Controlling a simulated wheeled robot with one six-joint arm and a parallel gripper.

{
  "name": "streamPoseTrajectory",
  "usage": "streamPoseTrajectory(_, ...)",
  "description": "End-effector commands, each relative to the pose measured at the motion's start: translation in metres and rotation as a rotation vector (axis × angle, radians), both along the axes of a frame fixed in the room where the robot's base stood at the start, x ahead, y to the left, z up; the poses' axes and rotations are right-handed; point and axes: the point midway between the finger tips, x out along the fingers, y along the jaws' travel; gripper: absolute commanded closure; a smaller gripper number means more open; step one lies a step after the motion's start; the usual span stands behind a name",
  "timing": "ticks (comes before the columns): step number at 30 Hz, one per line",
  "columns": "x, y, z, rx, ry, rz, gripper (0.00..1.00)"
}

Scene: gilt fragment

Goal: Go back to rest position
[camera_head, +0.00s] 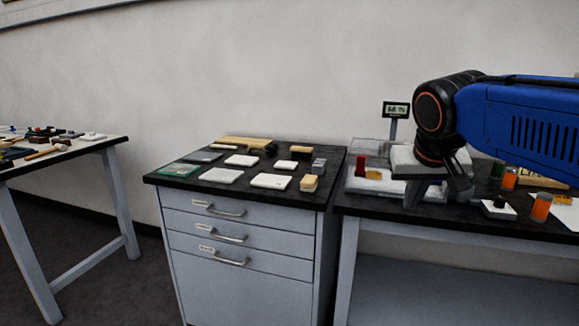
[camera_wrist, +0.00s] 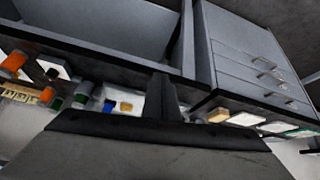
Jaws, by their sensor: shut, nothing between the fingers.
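My gripper (camera_head: 432,192) is at the end of my blue arm, at the right in the head view, pointing down over the left part of the right bench (camera_head: 375,205). In the wrist view its fingers (camera_wrist: 163,88) stand together at the centre with nothing visible between them. The view there is turned over. A white tray (camera_head: 355,185) lies behind and left of the gripper, partly hidden by it. I cannot tell whether the gripper touches the bench.
A drawer cabinet (camera_head: 245,255) with several pads and blocks on top stands left of the bench. Orange-and-grey jars (camera_head: 541,207) stand right of the gripper. A small display (camera_head: 396,109) rises behind. Another table (camera_head: 115,142) is far left, with floor between.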

Motion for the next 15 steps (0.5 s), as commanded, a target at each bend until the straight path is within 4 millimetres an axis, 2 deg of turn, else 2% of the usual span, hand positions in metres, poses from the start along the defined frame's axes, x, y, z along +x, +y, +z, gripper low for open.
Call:
streamPoseTrajectory(1, -0.021, -0.007, -0.020, 0.005, 0.017, 0.010, 1.00)
streamPoseTrajectory(9, -0.117, -0.022, -0.127, 0.034, 0.094, 0.093, 1.00)
streamPoseTrajectory(12, -0.145, -0.022, -0.161, 0.045, 0.112, 0.116, 1.00)
streamPoseTrajectory(15, -0.164, -0.022, -0.185, 0.055, 0.124, 0.131, 1.00)
